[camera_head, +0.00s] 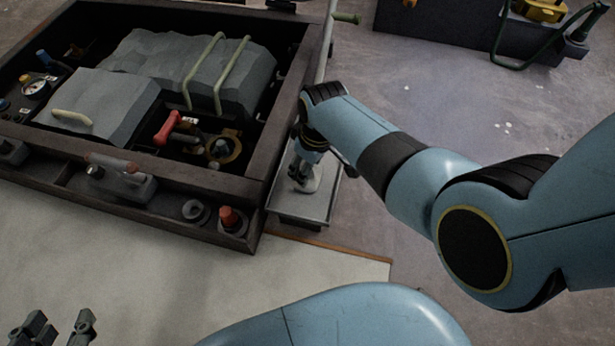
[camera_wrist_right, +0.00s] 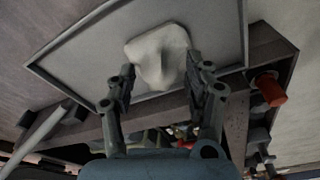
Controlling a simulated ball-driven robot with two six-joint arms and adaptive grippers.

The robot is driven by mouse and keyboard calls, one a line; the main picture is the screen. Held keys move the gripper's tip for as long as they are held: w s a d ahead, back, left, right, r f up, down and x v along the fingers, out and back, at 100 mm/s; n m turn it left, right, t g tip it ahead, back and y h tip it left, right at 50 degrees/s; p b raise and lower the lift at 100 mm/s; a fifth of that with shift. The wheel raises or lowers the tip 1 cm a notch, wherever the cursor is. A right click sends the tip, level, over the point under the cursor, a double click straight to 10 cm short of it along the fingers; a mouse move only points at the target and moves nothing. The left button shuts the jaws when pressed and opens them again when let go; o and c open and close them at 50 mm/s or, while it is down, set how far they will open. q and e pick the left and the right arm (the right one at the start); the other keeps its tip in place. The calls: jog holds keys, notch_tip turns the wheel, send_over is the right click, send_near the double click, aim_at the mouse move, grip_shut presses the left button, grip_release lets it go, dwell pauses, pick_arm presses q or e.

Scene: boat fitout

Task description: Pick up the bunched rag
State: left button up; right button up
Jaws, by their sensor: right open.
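The bunched rag (camera_wrist_right: 157,52) is a pale, lumpy cloth lying on a grey rimmed tray (camera_wrist_right: 75,58) in the right wrist view. In the head view the rag (camera_head: 313,180) shows only in part behind my right gripper (camera_head: 300,176), on the tray (camera_head: 310,215). My right gripper (camera_wrist_right: 160,80) is open, its two fingers on either side of the rag's near part; I cannot tell whether they touch it. My left gripper (camera_head: 60,322) is at the bottom left of the head view, fingers apart and empty.
A dark open-topped frame (camera_head: 150,207) stands left of the tray, holding grey covered blocks (camera_head: 205,65), pale green handles, a red-handled part (camera_head: 167,128) and fittings. An orange-red knob (camera_head: 230,218) sits on its near corner. A pale surface (camera_head: 150,275) in front is clear.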

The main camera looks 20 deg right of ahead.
pick_arm(q)
jog(key=shift+s+d+t, duration=0.1)
jog(key=shift+s+t, duration=0.15)
jog(key=shift+t, duration=0.25)
pick_arm(e)
jog(key=shift+w+f, duration=0.1)
jog(key=shift+f, duration=0.3)
grip_shut()
pick_arm(q)
jog(key=shift+w+r, duration=0.1)
jog(key=shift+r, duration=0.05)
pick_arm(e)
jog(key=shift+r, duration=0.1)
